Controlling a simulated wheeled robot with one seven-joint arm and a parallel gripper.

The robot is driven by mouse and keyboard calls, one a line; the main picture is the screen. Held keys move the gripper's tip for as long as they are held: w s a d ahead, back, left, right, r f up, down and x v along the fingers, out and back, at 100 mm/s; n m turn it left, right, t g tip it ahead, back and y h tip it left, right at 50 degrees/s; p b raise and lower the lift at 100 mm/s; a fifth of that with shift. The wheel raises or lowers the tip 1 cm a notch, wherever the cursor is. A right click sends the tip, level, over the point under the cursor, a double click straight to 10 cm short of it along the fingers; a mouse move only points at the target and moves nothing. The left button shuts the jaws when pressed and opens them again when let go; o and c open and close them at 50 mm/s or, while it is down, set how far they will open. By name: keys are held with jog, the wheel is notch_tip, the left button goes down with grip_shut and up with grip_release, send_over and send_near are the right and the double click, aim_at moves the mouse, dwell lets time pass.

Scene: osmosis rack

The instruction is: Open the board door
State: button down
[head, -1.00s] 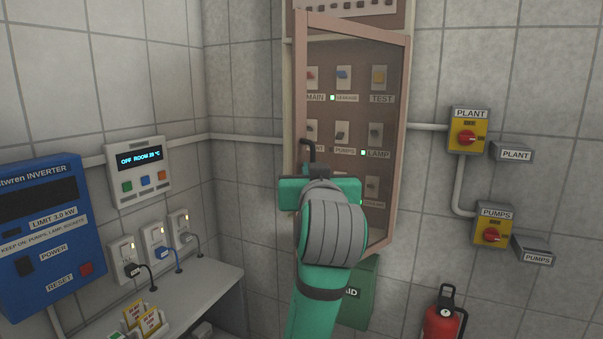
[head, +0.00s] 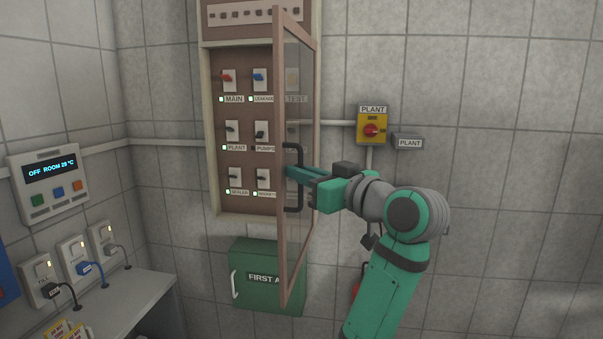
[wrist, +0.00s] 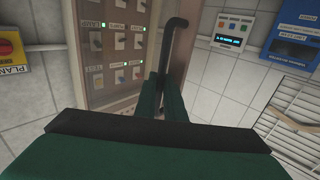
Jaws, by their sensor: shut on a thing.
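The board door (head: 293,240) is a brown frame with a clear pane, hinged at its right side. It stands swung well out from the board (head: 212,170), seen nearly edge-on in the head view. Its black bar handle (head: 300,178) is on the door's free edge side. My gripper (head: 290,175) is shut on the handle, with my arm coming from the right. In the wrist view the handle (wrist: 172,55) rises between the two green fingers (wrist: 160,98). The board's labelled switches show uncovered on the left; the right column is partly behind the door.
A green first aid box (head: 262,275) hangs below the board. A yellow PLANT isolator (head: 372,126) and its label plate (head: 408,142) are on the wall to the right. Sockets and a grey shelf (head: 130,300) stand at lower left.

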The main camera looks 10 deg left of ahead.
jog(key=shift+w+f, duration=0.3)
jog(key=shift+f, duration=0.1)
jog(key=c, duration=1.8)
grip_release()
jog(key=shift+w+f, duration=0.1)
jog(key=shift+c, duration=0.2)
jog(key=shift+a, duration=0.1)
jog(key=shift+r, duration=0.2)
jog(key=shift+a, duration=0.2)
jog(key=shift+s+d, duration=0.2)
jog(key=shift+d, duration=0.25)
jog(key=shift+a+r, duration=0.1)
jog(key=shift+s, duration=0.15)
